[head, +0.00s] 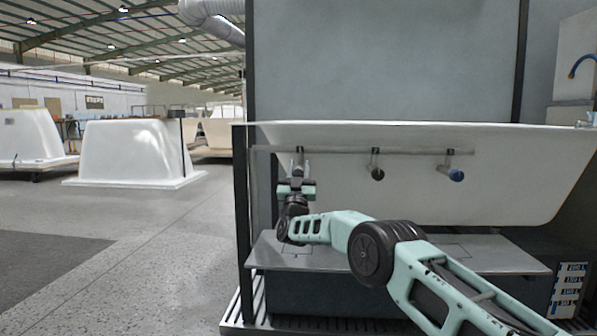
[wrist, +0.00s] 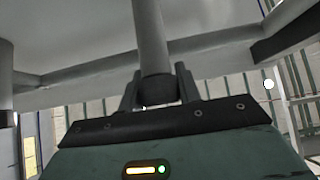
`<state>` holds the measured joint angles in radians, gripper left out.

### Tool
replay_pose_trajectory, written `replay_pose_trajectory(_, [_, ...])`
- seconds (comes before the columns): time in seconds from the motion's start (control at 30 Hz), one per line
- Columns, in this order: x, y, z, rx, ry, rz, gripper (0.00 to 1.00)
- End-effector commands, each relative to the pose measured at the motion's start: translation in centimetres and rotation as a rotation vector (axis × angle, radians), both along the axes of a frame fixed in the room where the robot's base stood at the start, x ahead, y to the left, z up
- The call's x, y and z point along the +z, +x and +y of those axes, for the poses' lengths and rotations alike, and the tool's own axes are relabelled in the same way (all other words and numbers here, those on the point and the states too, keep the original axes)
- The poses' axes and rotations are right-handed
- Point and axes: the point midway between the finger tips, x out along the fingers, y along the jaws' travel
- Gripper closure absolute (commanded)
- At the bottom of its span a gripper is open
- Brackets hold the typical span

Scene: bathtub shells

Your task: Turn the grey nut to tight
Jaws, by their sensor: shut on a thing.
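My gripper (head: 297,172) is raised under the left end of the rail below the tub. In the wrist view its two fingers (wrist: 158,88) stand on either side of a grey cylindrical end, the grey nut (wrist: 156,88), at the foot of a grey rod (wrist: 149,35). The fingers are shut on it. The rod runs up from the nut toward a grey crossbar. In the head view my gripper mostly hides the nut. How tight it sits cannot be told.
A black knob (head: 377,174) and a blue knob (head: 456,175) hang from the same rail (head: 415,151), to the right. The white tub (head: 480,190) is close behind. A grey metal shelf (head: 470,255) lies below. Open floor (head: 150,250) extends left.

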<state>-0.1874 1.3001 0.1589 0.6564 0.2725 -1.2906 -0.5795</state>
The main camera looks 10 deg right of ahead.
Motion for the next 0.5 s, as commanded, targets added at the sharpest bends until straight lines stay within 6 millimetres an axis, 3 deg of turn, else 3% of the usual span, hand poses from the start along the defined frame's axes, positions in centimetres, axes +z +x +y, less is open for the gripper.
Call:
replay_pose_trajectory(0.43, [-0.13,-0.01,-0.02,0.0,0.008,-0.002,0.89])
replay_pose_trajectory(0.47, [-0.13,-0.01,-0.02,0.0,0.008,-0.002,0.58])
replay_pose_trajectory(0.5, [-0.12,0.0,-0.02,0.0,0.008,-0.002,0.47])
